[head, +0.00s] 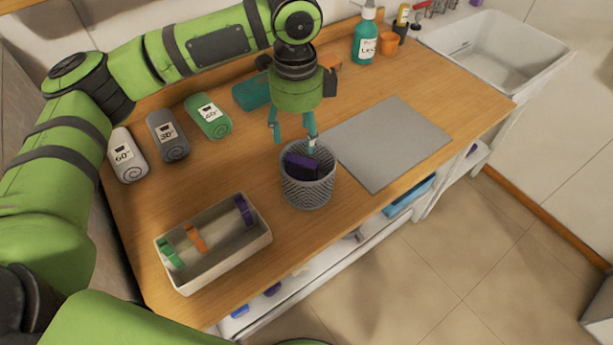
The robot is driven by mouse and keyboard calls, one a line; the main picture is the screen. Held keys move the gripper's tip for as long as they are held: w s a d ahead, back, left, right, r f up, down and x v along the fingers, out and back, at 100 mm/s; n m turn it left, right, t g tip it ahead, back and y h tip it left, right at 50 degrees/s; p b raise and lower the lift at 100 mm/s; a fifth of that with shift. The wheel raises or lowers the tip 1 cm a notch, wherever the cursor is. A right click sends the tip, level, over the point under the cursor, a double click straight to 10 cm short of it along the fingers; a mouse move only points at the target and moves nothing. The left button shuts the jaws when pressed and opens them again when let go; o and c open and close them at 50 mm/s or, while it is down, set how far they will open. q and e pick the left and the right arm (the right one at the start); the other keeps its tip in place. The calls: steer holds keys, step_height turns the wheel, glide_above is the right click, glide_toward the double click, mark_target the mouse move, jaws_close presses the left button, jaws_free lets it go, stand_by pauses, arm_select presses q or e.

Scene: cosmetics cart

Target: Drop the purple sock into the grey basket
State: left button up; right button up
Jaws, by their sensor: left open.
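The grey basket (308,193) is a round mesh container on the wooden cart top, left of the grey mat. The dark purple sock (301,165) is in its mouth, resting within the rim with its upper part showing. Its lower part is hidden by the basket wall. My left gripper (294,142) points down just above the basket, with its teal fingers spread and nothing between them. One fingertip is over the basket's far rim; whether it touches cannot be told. My right gripper is not in view.
A cream tray (262,240) with green, orange and purple bands stands front left. Several labelled rolled towels (168,137) lie behind it. A grey mat (388,142) lies bare to the right. A teal bottle (364,42), orange cup (389,43) and white sink (490,52) are at the back.

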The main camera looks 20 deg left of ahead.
arm_select(q)
step_height(320, 180, up, 12)
stand_by(0.4)
steer(key=shift+d, duration=0.1)
stand_by(0.3)
